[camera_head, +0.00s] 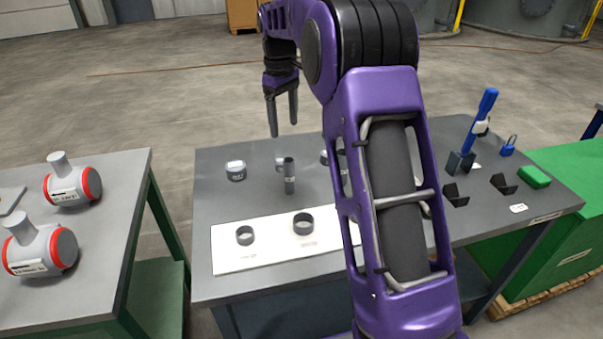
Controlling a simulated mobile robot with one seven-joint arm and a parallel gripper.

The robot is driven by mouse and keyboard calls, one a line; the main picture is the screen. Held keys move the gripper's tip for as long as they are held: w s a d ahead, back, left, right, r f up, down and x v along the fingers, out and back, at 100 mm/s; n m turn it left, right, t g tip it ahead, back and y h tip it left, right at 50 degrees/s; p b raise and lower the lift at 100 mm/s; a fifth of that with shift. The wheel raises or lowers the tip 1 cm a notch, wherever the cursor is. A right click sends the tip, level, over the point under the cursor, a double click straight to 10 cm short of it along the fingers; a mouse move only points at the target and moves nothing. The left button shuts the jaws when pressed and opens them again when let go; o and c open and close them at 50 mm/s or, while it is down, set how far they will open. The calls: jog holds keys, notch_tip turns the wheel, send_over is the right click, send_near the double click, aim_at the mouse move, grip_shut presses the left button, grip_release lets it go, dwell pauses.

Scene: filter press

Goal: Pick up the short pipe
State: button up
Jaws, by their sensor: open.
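A short grey pipe (289,176) stands upright on the grey table (207,190), left of my arm. A small pale round piece shows at its upper left; I cannot tell whether it is joined to it. My gripper (283,126) hangs above the table's back edge, fingers pointing down. It is open and empty, above the pipe in the picture and apart from it.
A round labelled container (235,170) stands left of the pipe. A white board (270,257) with two dark rings lies in front. My arm hides the table's middle. Blue-handled tool (484,115), dark brackets and green block (534,177) stand right. Another table (105,235) holds two red-banded fittings.

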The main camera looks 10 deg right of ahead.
aim_at(289, 179)
jog(key=f+b, duration=0.1)
jog(key=f, duration=0.5)
jog(key=f+b, duration=0.1)
jog(key=f, duration=0.5)
jog(key=f+b, duration=0.1)
jog(key=f, duration=0.5)
jog(key=shift+d+f, duration=0.2)
jog(key=shift+d, duration=0.2)
grip_shut()
